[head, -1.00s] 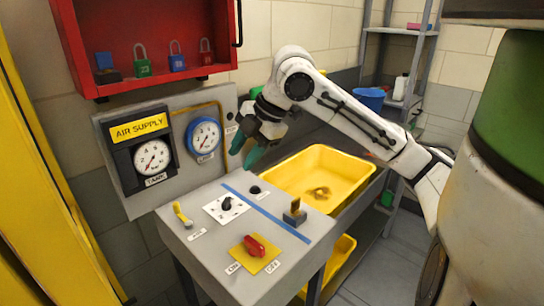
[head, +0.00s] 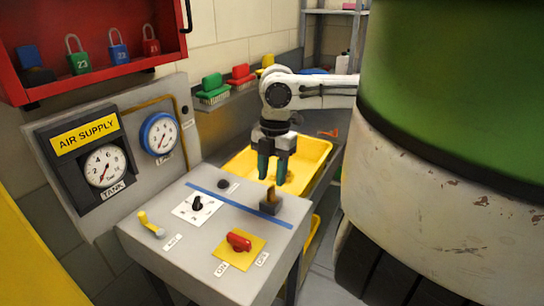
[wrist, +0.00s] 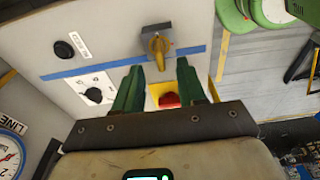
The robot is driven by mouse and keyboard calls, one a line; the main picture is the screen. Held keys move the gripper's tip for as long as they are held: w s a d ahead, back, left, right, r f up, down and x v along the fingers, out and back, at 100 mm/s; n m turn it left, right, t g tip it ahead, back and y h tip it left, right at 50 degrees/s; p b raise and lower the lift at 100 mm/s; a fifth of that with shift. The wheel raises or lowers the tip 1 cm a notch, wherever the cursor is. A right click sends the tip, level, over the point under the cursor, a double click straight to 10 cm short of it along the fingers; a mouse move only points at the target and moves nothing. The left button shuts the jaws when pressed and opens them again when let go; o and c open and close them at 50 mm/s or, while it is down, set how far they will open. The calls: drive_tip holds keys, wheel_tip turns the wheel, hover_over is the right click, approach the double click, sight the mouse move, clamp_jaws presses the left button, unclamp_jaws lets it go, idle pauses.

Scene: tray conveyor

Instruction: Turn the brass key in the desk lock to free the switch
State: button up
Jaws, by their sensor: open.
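The brass key (head: 271,194) stands upright in its dark lock block at the right rear of the grey desk (head: 200,262). In the wrist view the key (wrist: 157,46) shows just beyond the fingertips. My gripper (head: 272,178) points down, its green fingers apart and nothing between them. It hangs above and behind the key in the head view, apart from it as far as I can see. The red switch (head: 239,241) sits on a yellow plate near the desk front. In the wrist view the switch (wrist: 169,99) shows partly between the fingers.
A black knob (head: 197,203) on a white plate, a black button (head: 223,184) and a yellow lever (head: 150,224) stand on the desk. A yellow tray (head: 310,150) lies behind. The gauge panel (head: 62,196) is at left, under a red padlock cabinet (head: 100,72).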

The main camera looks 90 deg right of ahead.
sight(271, 187)
drive_tip(key=shift+w+a+f, duration=0.1)
drive_tip(key=shift+a+f, duration=0.05)
drive_tip(key=shift+f, duration=1)
drive_tip(key=shift+a+f, duration=0.1)
drive_tip(key=shift+f, duration=1)
drive_tip(key=shift+c, duration=0.4)
clamp_jaws()
